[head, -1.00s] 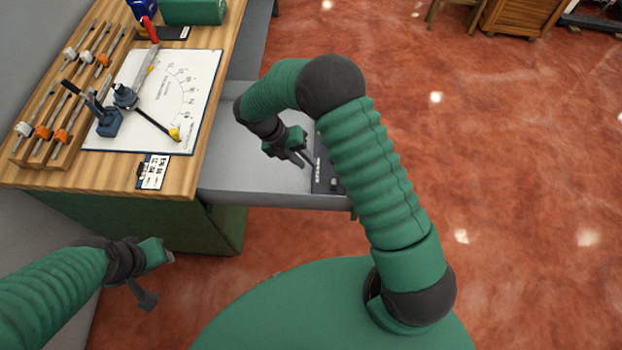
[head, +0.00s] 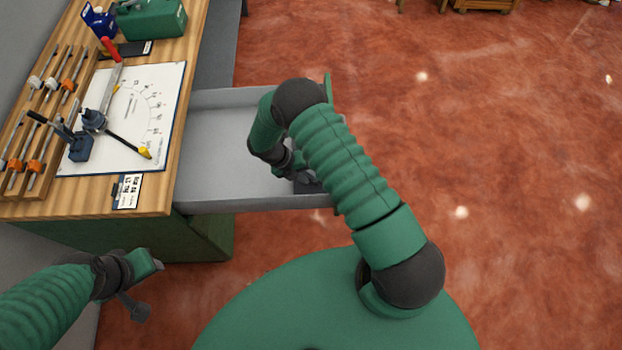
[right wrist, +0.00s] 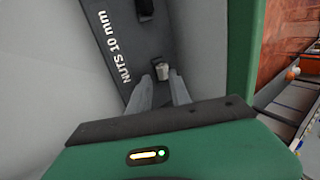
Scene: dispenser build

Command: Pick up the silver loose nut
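A small silver nut (right wrist: 162,71) sits in a dark holder (right wrist: 125,40) lettered "NUTS 10 mm" in the right wrist view. My right gripper (right wrist: 160,82) is open, its two fingers pointing at the nut, with the nut at the gap between the fingertips. I cannot tell whether the fingers touch it. My left gripper (head: 148,288) is open and empty at the lower left.
The grey tray (head: 215,140) has raised edges and looks mostly bare. To its left, a wooden bench (head: 150,195) carries a white dial board (head: 150,85), a rack of rods (head: 35,150), a lever tool (head: 80,145) and a green container (head: 150,18).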

